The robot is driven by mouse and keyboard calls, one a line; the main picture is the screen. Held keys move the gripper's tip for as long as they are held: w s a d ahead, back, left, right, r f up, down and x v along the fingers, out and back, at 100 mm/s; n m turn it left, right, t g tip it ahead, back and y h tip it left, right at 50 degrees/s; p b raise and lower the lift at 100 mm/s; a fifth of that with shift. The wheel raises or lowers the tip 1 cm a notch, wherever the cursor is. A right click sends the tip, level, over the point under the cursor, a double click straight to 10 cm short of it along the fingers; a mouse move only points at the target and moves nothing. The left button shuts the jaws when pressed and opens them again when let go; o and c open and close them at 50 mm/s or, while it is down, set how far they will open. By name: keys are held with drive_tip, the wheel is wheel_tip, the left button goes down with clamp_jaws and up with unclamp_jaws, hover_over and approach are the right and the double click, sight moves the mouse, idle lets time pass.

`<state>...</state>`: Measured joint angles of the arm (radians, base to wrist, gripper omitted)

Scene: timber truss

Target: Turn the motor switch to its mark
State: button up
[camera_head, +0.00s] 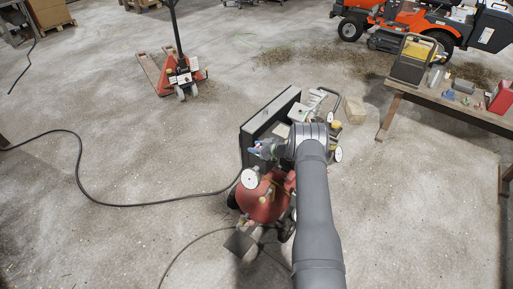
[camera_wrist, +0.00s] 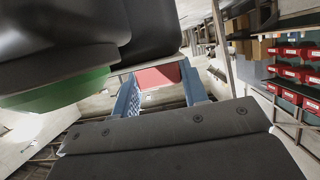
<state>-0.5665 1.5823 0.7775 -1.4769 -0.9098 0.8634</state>
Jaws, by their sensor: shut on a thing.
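The machine with a red tank (camera_head: 262,205) and pressure gauges stands on the floor under my arm in the head view. My gripper (camera_head: 257,149) is above it, pointing left, and hides part of its top. In the wrist view my gripper (camera_wrist: 160,90) has two blue fingers, one on either side of a red piece (camera_wrist: 157,75). The red piece looks like the motor switch, and the fingers are shut on it. The switch's mark cannot be made out. In the head view the switch is not distinct.
A dark panel-like case (camera_head: 268,122) stands close behind the gripper. A black cable (camera_head: 82,180) runs across the floor to the machine. A workbench (camera_head: 450,105) with a red can is at right. A pallet jack (camera_head: 184,78) and an orange mower (camera_head: 405,15) stand farther back. The left floor is mostly clear.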

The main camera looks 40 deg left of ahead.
drive_tip(key=shift+r, duration=0.1)
drive_tip(key=o, duration=1)
drive_tip(key=v, duration=1.7)
drive_tip(key=shift+d, duration=0.25)
drive_tip(key=x, duration=1.7)
drive_tip(key=shift+a, duration=0.25)
